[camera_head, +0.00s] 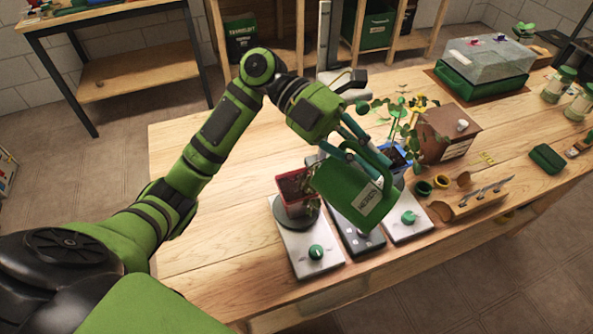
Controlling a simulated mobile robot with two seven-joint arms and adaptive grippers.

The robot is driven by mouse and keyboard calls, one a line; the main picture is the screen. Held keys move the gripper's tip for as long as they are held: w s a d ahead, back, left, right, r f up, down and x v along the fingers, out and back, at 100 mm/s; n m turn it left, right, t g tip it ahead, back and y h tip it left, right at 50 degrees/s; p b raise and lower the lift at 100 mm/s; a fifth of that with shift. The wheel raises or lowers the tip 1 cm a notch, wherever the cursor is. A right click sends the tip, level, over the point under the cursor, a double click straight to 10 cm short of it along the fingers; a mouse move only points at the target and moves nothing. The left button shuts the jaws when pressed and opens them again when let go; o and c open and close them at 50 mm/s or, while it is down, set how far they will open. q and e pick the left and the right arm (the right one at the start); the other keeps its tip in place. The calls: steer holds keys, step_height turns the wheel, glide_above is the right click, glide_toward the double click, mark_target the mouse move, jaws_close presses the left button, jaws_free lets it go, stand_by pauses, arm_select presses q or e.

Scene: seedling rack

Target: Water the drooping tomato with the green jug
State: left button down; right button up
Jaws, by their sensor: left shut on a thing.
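My left gripper (355,146) is shut on the green jug (350,190) near its top and handle. The jug is held tilted above the white knobbed devices, with a pale label facing the camera. A red square pot (293,192) with dark soil stands on the left device, just left of the jug. A limp plant (309,182) hangs at this pot's right side, partly hidden by the jug. A blue pot (397,157) behind the jug holds a taller yellow-green plant (404,118). I cannot tell whether water is flowing. My right gripper is out of view.
The wooden tabletop (190,130) is clear at the left.

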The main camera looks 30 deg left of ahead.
mark_target(385, 176)
arm_select(q)
steer(key=shift+s+d+f+y+p, duration=0.1)
steer(key=shift+s+d+y+p, duration=0.15)
steer(key=shift+d, duration=0.4)
steer(key=shift+s+d+f+y+p, duration=0.1)
steer(key=shift+s+d+y, duration=0.15)
steer(key=shift+d, duration=0.35)
steer(key=shift+f, duration=0.1)
steer(key=shift+w+d+f+p, duration=0.1)
steer(key=shift+d+f+p, duration=0.05)
steer(key=shift+p, duration=0.35)
steer(key=d+f+y+p, duration=0.1)
steer(key=d+y+p, duration=0.1)
steer(key=p, duration=0.1)
steer(key=shift+s+f+t, duration=0.3)
steer(key=shift+f, duration=0.05)
steer(key=d+f+t+y+p, duration=0.1)
steer(key=d+f+y, duration=0.3)
steer(key=f+y, duration=0.1)
steer(key=s+d+f+t+y+p, duration=0.1)
steer(key=d+f+y+p, duration=0.1)
steer(key=d+f+y, duration=0.2)
steer(key=shift+s+f+y, duration=0.25)
steer(key=shift+f+y, duration=1.05)
steer(key=shift+f, duration=0.65)
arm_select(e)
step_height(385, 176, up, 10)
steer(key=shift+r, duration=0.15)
